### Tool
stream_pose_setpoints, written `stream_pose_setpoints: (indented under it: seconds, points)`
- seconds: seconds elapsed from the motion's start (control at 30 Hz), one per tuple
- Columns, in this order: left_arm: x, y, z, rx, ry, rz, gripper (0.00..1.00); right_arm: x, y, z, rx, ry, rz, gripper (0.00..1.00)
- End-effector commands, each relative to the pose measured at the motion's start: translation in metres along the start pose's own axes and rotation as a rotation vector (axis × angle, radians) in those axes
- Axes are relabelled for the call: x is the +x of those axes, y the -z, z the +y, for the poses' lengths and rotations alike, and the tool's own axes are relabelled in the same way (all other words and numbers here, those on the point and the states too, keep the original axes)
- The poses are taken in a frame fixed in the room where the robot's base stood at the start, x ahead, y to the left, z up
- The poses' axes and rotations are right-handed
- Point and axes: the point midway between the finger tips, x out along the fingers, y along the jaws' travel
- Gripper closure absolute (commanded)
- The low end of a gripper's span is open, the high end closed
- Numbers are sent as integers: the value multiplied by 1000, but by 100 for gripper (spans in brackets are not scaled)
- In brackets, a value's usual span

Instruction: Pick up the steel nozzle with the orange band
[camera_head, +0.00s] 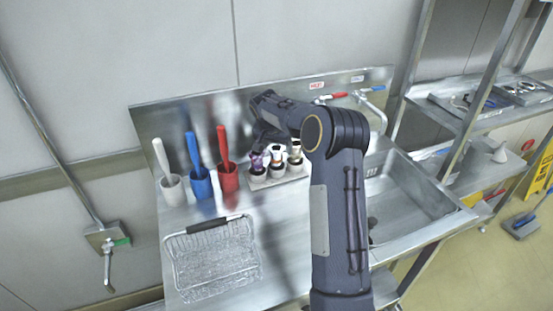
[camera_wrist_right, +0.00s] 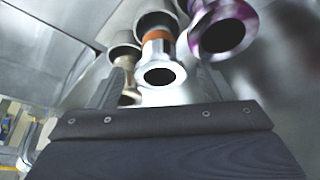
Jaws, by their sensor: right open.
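The steel nozzle with the orange band (camera_wrist_right: 161,62) shows its flared open end in the right wrist view, between the two fingers of my right gripper (camera_wrist_right: 158,88). It stands in the middle of a small rack (camera_head: 277,180) in the head view. A nozzle with a purple band (camera_wrist_right: 222,27) and a tan or brass-coloured one (camera_wrist_right: 128,82) stand on either side of it. My right gripper (camera_head: 268,140) is open and holds nothing. In the head view it reaches over the rack and partly hides the nozzles. My left gripper is not in view.
White (camera_head: 168,178), blue (camera_head: 197,172) and red (camera_head: 226,165) brush holders stand left of the rack. A wire basket (camera_head: 216,258) lies in front on the steel counter. A sink (camera_head: 405,195) with taps (camera_head: 358,95) is at right.

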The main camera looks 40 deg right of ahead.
Motion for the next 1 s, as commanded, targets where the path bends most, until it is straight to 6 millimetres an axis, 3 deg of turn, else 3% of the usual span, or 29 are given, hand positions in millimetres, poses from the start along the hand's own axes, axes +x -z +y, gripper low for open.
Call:
stream_pose_setpoints:
  seconds: [0.13,0.67,1.0]
  points:
    - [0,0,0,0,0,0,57,0,0,0,0,0,0,27]
    - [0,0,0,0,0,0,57,-1,0,0,0,1,0,96]
    - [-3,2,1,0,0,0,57,-6,3,0,1,2,2,96]
